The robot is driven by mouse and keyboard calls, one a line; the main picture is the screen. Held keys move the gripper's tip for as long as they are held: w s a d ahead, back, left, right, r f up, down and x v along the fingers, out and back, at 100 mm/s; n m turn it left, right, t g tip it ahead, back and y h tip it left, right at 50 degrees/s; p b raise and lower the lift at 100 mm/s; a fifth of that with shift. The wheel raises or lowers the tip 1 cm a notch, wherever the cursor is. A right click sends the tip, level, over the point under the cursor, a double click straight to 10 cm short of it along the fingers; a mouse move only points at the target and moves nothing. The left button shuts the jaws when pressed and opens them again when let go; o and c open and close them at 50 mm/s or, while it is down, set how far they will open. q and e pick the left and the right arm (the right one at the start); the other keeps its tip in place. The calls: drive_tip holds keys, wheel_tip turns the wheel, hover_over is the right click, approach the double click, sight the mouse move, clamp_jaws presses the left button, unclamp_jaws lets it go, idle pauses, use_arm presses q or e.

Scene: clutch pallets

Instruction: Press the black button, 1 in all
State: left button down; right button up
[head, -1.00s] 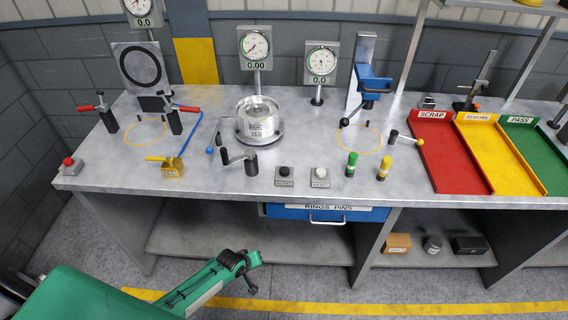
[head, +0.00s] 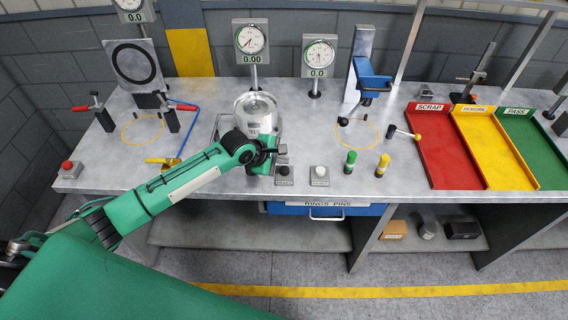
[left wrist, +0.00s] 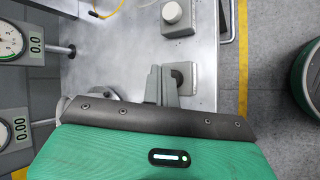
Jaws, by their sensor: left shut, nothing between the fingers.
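The black button (head: 284,170) sits on a small grey box near the front edge of the metal bench. In the left wrist view, the black button (left wrist: 177,76) is partly hidden behind my fingers. My left gripper (head: 281,151) is over the bench, shut and empty, close beside the black button in the picture. In the left wrist view the gripper fingers (left wrist: 163,85) overlap the button's box. I cannot tell whether they touch it. The button box's label is too small to read. My right gripper is not in view.
A white button (head: 320,171) on a similar box stands to the right. A green pin (head: 351,163) and a yellow pin (head: 382,166) stand further right. A metal cylinder on a fixture (head: 256,108) is behind my left gripper. A red button (head: 68,168) is at the far left.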

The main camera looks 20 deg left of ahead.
use_arm(q)
drive_tip(key=r, duration=0.1)
drive_tip(key=w+r+n, duration=0.1)
drive_tip(key=r, duration=0.1)
drive_tip(key=w+a+r+n, duration=0.1)
drive_tip(key=shift+r, duration=0.25)
drive_tip(key=shift+f, duration=0.1)
drive_tip(key=b, duration=0.8)
hover_over(281, 170)
wheel_tip(281, 170, down, 6)
drive_tip(key=shift+f, duration=1.3)
idle(0.5)
